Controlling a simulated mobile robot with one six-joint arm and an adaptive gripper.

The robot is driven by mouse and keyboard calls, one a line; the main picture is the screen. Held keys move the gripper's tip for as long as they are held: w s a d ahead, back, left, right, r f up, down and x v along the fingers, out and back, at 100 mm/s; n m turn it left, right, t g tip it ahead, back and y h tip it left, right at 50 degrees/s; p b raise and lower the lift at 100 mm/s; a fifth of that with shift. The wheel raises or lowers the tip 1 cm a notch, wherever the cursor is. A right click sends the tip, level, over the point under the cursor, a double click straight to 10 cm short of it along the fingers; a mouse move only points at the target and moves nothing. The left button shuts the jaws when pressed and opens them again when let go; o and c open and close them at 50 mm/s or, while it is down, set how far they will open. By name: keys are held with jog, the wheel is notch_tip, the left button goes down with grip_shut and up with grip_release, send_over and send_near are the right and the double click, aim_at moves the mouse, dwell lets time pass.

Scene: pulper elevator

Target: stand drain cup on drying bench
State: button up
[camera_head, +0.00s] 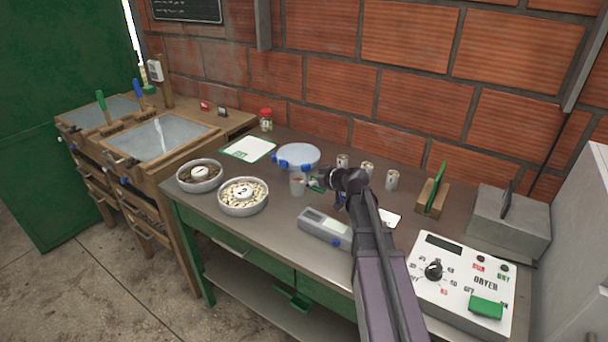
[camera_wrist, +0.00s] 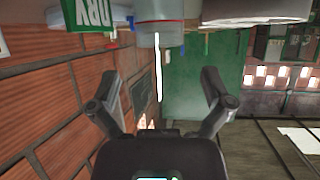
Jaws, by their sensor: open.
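A small translucent cup (camera_head: 298,185) with a reddish mark stands upright on the metal-topped bench (camera_head: 265,222), which I take for the drain cup and the drying bench. My gripper (camera_head: 322,184) is just right of the cup in the head view, partly hidden by my own wrist.
Two bowls, one dark-filled (camera_head: 200,176) and one with pale beans (camera_head: 243,196), are left of the cup. A blue-clipped round dish (camera_head: 298,156) is behind it. A grey meter (camera_head: 325,226) lies in front. Several small cans and a dryer control box (camera_head: 462,285) are right.

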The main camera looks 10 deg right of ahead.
jog(key=shift+p+v, duration=0.85)
jog(key=shift+v, duration=1.75)
